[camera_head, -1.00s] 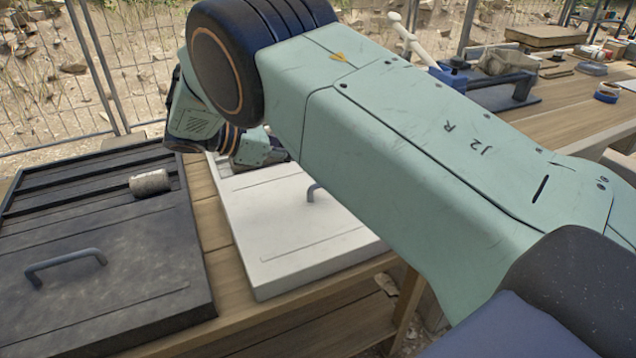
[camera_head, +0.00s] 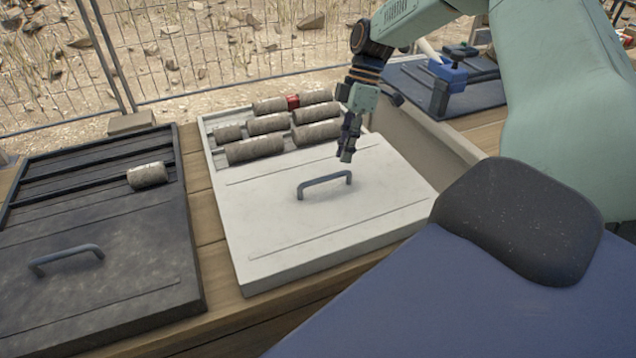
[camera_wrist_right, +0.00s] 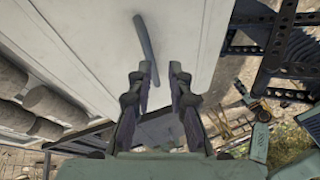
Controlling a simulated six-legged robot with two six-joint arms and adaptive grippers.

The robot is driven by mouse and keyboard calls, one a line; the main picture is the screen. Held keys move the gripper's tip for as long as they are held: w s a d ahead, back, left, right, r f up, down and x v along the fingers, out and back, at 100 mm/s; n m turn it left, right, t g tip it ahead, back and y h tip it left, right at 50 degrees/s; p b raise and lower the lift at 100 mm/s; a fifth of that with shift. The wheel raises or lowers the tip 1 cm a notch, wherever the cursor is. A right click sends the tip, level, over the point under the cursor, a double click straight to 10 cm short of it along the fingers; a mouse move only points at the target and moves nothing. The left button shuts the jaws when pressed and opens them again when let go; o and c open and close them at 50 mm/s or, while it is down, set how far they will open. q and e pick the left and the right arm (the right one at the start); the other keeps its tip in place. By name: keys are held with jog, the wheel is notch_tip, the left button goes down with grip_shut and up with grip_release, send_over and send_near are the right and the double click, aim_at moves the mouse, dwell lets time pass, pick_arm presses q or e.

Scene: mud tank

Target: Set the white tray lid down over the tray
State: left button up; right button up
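The white tray (camera_head: 207,135) lies on the wooden table with several grey cylinders and a small red piece in its rear rows. The white lid (camera_head: 285,225) lies flat over the nearer part, with the rear rows uncovered. Its grey bar handle (camera_head: 325,184) stands up near its middle. My right gripper (camera_head: 346,153) hangs just behind and above the handle's right end. In the right wrist view its fingers (camera_wrist_right: 158,85) are apart and empty, with the handle (camera_wrist_right: 147,50) ahead of them. Contact with the handle does not show. My left gripper is not in view.
A black tray (camera_head: 12,195) with a dark lid (camera_head: 110,290) and one loose cylinder (camera_head: 147,175) stands at the left. A blue clamp tool on a dark mat (camera_head: 412,85) lies at the back right. A wire fence (camera_head: 220,50) runs behind the table.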

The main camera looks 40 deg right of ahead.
aim_at(325, 179)
jog(key=a+f, duration=0.1)
jog(key=f, duration=0.1)
jog(key=a+f+n+b, duration=0.1)
jog(key=a+f, duration=0.1)
jog(key=w+a+f+n+b, duration=0.1)
jog(key=f, duration=0.2)
jog(key=shift+w+a+f+t, duration=0.1)
jog(key=shift+a+t, duration=0.15)
jog(key=shift+t, duration=0.15)
jog(key=shift+a, duration=0.15)
jog(key=shift+c, duration=0.5)
grip_shut()
